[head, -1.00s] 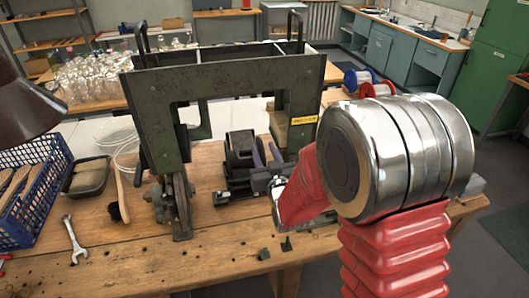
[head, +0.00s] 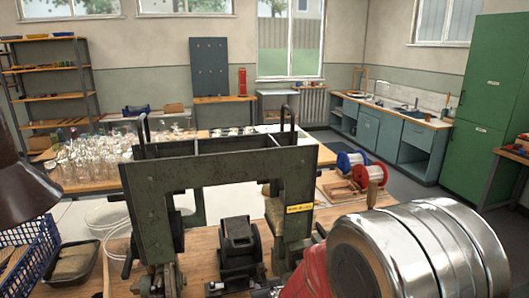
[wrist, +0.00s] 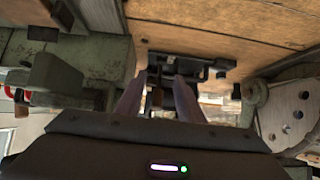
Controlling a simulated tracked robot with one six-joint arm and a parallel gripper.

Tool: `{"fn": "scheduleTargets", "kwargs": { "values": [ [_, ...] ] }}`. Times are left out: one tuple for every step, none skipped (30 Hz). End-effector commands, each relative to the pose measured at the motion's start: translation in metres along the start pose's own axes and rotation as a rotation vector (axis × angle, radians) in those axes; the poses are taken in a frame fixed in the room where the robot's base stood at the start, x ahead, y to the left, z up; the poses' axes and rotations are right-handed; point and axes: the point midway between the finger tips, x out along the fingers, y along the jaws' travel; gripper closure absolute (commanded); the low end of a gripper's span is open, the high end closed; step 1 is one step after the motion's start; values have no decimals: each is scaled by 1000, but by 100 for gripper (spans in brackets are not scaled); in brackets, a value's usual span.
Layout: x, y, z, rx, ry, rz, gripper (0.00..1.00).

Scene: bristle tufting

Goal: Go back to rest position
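My gripper shows in the wrist view (wrist: 159,85), with its two pale fingers apart and bare background between them. I see nothing clamped in it. Dark metal parts (wrist: 190,68) lie just beyond the fingertips; I cannot tell whether they touch. In the head view my arm's silver joint and red sleeve fill the lower right, and the gripper itself is cut off or hidden at the bottom edge. A green-grey machine frame (head: 222,172) stands on the wooden bench, left of my arm. A black device (head: 238,246) sits under its arch.
A blue crate (head: 30,252) and a dark tray (head: 72,265) stand at the left. A dark lamp shade (head: 22,190) hangs at the left edge. Blue and red spools (head: 362,168) stand behind my arm. Glass jars (head: 95,160) crowd a bench farther back.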

Motion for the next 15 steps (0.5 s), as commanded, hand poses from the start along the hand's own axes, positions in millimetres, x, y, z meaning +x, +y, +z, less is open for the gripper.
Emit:
{"fn": "scheduleTargets", "kwargs": {
  "values": [
    [-7, 2, 5, 2, -36, 3, 66],
    [-11, 3, 9, 4, -61, 4, 66],
    [-17, 5, 14, 6, -95, 7, 66],
    [-22, 7, 18, 8, -121, 8, 66],
    [-27, 8, 21, 10, -145, 10, 66],
    [-35, 10, 25, 13, -177, 13, 66],
    [-41, 12, 29, 15, -202, 15, 66],
    [-47, 13, 32, 17, -225, 17, 66],
    [-56, 15, 36, 20, -257, 19, 66],
    [-63, 17, 38, 23, -279, 22, 66],
    [-70, 18, 42, 26, -303, 24, 66],
    [-81, 21, 45, 31, -331, 27, 66],
    [-88, 22, 47, 34, -352, 30, 66],
    [-96, 24, 49, 37, -373, 32, 66],
    [-107, 26, 52, 42, -398, 35, 66]
  ]
}}
